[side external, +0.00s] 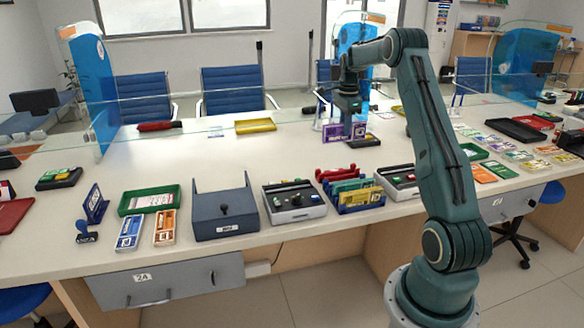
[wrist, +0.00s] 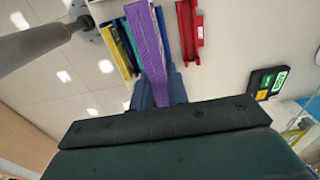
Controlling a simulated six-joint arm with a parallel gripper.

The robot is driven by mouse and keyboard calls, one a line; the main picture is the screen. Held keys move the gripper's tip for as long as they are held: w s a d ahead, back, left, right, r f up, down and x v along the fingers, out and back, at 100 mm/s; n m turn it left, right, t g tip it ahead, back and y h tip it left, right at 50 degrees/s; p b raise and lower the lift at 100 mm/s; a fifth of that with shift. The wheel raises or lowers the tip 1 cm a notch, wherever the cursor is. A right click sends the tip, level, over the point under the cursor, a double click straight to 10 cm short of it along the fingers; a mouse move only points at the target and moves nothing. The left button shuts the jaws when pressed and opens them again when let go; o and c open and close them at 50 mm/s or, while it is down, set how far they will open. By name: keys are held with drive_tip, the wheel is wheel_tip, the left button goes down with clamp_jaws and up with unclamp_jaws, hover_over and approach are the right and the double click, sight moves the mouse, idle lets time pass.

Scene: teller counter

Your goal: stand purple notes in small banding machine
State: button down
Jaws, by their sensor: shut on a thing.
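The purple notes (side external: 334,133) are held upright on edge above the back part of the counter, under my gripper (side external: 348,110). In the wrist view the purple bundle (wrist: 147,38) stretches away from the blue fingers (wrist: 161,92), which are shut on it. A grey and black machine with knobs (side external: 296,201) stands at the counter's front. A similar machine (side external: 398,179) is partly hidden behind my arm. I cannot tell which is the small banding machine. My gripper is well behind both.
Red, green and blue holders (side external: 361,198) stand between the machines, with yellow notes in the blue one. A dark box (side external: 222,213) is to the left. A dark pad (side external: 365,141) lies near the notes. A clear screen runs along the back. The counter's middle left is clear.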

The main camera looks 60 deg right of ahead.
drive_tip(key=w+a+f, duration=0.9)
drive_tip(key=w+a, duration=0.4)
drive_tip(key=a, duration=0.1)
drive_tip(key=shift+w+f, duration=0.1)
drive_tip(key=shift+f, duration=1.9)
drive_tip(key=shift+f, duration=1.15)
drive_tip(key=c, duration=1.3)
unclamp_jaws()
drive_tip(key=shift+r, duration=0.2)
